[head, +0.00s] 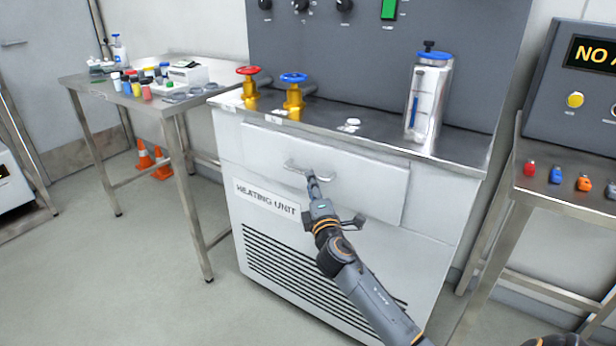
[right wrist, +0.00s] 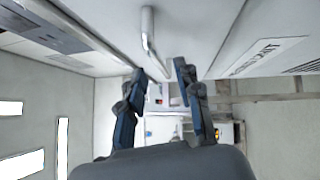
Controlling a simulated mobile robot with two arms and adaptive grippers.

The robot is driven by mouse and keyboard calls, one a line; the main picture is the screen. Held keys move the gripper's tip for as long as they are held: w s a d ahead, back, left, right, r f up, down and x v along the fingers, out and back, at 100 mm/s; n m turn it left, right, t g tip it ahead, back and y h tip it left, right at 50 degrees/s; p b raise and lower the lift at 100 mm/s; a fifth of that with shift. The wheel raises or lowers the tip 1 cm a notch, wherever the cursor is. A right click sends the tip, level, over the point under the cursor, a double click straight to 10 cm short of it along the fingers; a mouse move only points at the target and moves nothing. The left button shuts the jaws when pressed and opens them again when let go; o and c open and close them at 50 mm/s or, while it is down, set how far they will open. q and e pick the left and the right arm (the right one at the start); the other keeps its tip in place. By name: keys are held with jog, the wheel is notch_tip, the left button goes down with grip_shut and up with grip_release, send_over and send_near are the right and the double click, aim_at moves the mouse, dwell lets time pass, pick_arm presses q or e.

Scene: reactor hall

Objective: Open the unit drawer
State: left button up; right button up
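The heating unit (head: 330,232) is a white cabinet with a drawer (head: 375,187) across its upper front. The drawer front looks flush or nearly so; I cannot tell a small gap. Its metal bar handle (head: 296,165) sits near the front's middle and also shows in the right wrist view (right wrist: 148,28). My right gripper (head: 311,175) is at the handle, partly covering it in the head view. In the right wrist view its two fingers (right wrist: 160,70) are apart, with the handle's end near the gap between their tips; contact is not clear. My left gripper is out of view.
On the unit's top are a red valve (head: 249,85), a blue valve (head: 293,90) and a clear canister (head: 428,98). A steel table (head: 150,112) with bottles stands left, a console table (head: 560,195) right. The floor in front (head: 130,270) is clear.

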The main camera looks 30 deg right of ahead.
jog(key=x, duration=0.4)
jog(key=shift+f, duration=0.1)
jog(key=shift+w+d, duration=0.1)
jog(key=shift+w, duration=0.2)
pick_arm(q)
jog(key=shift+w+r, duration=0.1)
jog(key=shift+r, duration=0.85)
pick_arm(e)
jog(key=c, duration=0.7)
grip_shut()
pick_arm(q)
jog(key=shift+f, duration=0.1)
